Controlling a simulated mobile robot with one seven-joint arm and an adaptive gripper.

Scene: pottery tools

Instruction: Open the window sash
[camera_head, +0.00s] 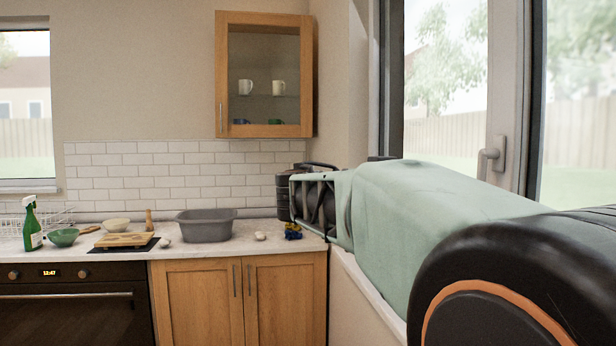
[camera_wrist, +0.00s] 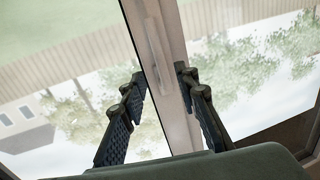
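The window sash (camera_head: 506,105) has a pale frame and glass and stands at the right in the head view. Its grey lever handle (camera_head: 490,158) is on the frame, with no gripper visible at it. In the wrist view, the pale sash frame (camera_wrist: 180,120) runs between my two dark fingers. My gripper (camera_wrist: 160,78) is open, with one finger on each side of that frame. A pale, elongated shape, possibly the handle, shows on the frame near the fingertips. I cannot tell whether the fingers touch anything. In the head view my fingertips cannot be made out.
My green-covered arm crosses in front of the window and hides part of the sill (camera_head: 365,282). A counter (camera_head: 190,240) at the left holds a grey basin (camera_head: 206,226), a cutting board and a green spray bottle (camera_head: 32,225). A glass-fronted cabinet (camera_head: 222,80) hangs above.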

